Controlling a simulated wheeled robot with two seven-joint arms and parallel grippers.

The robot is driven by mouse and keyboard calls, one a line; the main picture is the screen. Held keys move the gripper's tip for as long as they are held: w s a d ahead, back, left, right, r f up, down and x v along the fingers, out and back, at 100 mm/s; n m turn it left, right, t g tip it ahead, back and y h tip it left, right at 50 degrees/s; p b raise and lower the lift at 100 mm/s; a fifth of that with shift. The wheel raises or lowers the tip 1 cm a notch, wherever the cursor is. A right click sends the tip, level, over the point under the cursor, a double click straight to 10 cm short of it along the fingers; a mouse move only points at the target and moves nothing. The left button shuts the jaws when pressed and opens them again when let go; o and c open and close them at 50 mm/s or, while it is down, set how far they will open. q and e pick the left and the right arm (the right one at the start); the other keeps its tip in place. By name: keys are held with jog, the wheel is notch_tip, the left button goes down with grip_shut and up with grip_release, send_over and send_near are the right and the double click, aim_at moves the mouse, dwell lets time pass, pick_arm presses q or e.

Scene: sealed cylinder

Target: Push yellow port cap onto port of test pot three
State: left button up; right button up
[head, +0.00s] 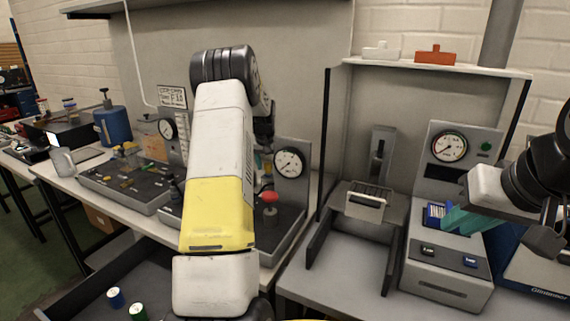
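I cannot pick out the yellow port cap for certain. Small yellow pieces (128,150) lie on the dark parts tray (125,185) at the left. Test pot three and its port cannot be made out; my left arm covers much of the middle of the bench. A red-topped fitting (269,198) stands on the grey station right of that arm. My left gripper (265,148) is mostly hidden behind its own arm above this station, and its fingers are unclear. My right gripper (546,240) is at the right edge, partly cut off, beside the grey gauge machine (445,262).
A round gauge (289,163) stands behind the red-topped fitting. A teal item (466,221) lies at the gauge machine. An open-front guard with a shelf (440,67) stands at centre right. A blue canister (113,126) is at the left. Small blue and green cylinders (115,297) are at lower left.

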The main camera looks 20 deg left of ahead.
pick_arm(q)
jog(key=shift+r, duration=0.1)
jog(key=v, duration=0.7)
jog(key=shift+r, duration=0.25)
jog(key=shift+s, duration=0.15)
